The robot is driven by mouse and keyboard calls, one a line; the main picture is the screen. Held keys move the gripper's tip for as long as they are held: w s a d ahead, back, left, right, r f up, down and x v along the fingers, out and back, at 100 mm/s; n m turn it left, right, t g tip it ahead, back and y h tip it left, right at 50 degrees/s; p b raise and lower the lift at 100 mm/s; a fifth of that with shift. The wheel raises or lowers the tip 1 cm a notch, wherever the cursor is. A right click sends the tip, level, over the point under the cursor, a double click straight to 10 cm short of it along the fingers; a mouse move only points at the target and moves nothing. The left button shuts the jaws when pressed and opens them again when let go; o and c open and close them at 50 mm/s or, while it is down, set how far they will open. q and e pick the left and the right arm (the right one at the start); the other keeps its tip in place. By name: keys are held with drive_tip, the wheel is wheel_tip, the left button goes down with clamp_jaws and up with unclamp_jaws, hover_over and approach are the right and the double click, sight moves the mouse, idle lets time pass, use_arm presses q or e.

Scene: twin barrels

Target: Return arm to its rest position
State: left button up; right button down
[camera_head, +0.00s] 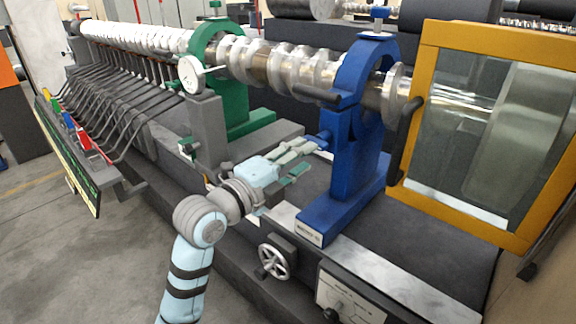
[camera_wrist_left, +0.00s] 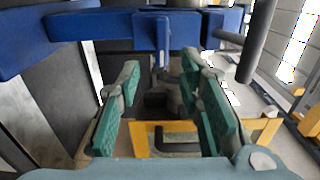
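My left gripper (camera_head: 300,158) reaches in over the machine bed, just left of the blue stand (camera_head: 352,165). Its light-blue arm (camera_head: 188,270) rises from the bottom of the head view. In the left wrist view, its two fingers with green pads (camera_wrist_left: 160,85) stand wide apart with nothing held between them. The blue stand's bar (camera_wrist_left: 150,30) crosses the top of that view beyond the fingertips. I cannot tell whether the gripper touches the stand. My right gripper is in neither view.
A green stand (camera_head: 225,90) and a dial gauge (camera_head: 191,75) rise behind the gripper. A long metal shaft (camera_head: 270,62) runs above. A yellow-framed window (camera_head: 495,130) stands at the right. A handwheel (camera_head: 273,262) sits below the gripper. Open floor (camera_head: 90,270) lies at lower left.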

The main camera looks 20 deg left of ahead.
use_arm(q)
drive_tip(key=v, duration=0.5)
drive_tip(key=shift+s, duration=0.15)
